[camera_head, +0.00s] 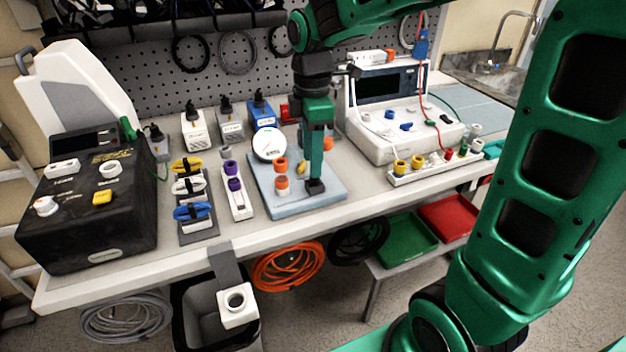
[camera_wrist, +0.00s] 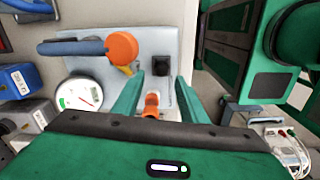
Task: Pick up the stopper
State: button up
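A small black square block (camera_head: 315,187) stands near the front of the pale blue plate (camera_head: 335,190). It also shows in the wrist view (camera_wrist: 161,65), with a round dark top. Orange fittings (camera_head: 281,164) stand to its left. I cannot tell for certain which piece is the stopper. My gripper (camera_head: 316,178) points down over the plate, its tips close to the black block. In the wrist view my gripper (camera_wrist: 158,82) is open, with a clear gap and nothing visibly held.
A round white gauge (camera_head: 268,145) and a yellow piece (camera_head: 300,168) are on the plate. An orange knob (camera_wrist: 122,47) with a blue tube stands close by the fingers. A white rack of coloured caps (camera_head: 430,166) is to the right.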

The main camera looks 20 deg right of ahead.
aim_at(315, 182)
jog(key=f, duration=0.4)
jog(key=shift+d, duration=0.3)
jog(key=shift+c, duration=0.4)
grip_shut()
